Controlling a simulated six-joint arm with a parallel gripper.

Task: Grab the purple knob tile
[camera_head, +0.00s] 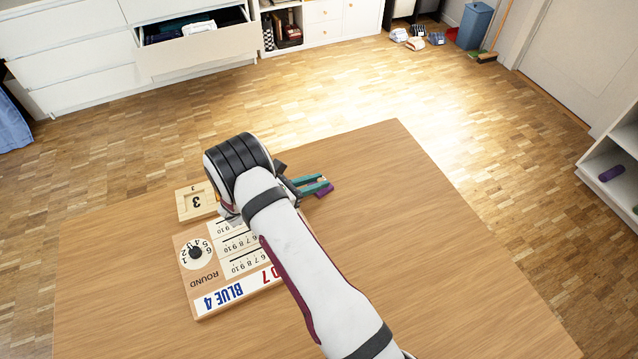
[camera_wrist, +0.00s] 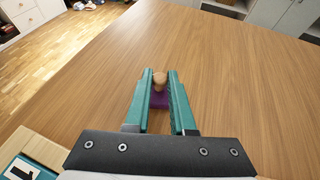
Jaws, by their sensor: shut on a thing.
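The purple knob tile (camera_wrist: 158,100) has a round wooden knob (camera_wrist: 159,82) on top. It lies between the teal fingers of my gripper (camera_wrist: 160,76) in the wrist view. The fingers are shut on the knob, one on each side. In the head view a purple edge of the tile (camera_head: 325,192) shows beside the fingertips of my gripper (camera_head: 322,184), low over the table. Whether the tile touches the table I cannot tell. My arm hides part of the tile in the head view.
A wooden scoreboard (camera_head: 208,298) with a round dial lies on the table (camera_head: 440,260), partly under my arm. A framed number 3 tile (camera_head: 196,202) lies behind it. The table right of my gripper is clear. An open drawer (camera_head: 200,50) stands across the room.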

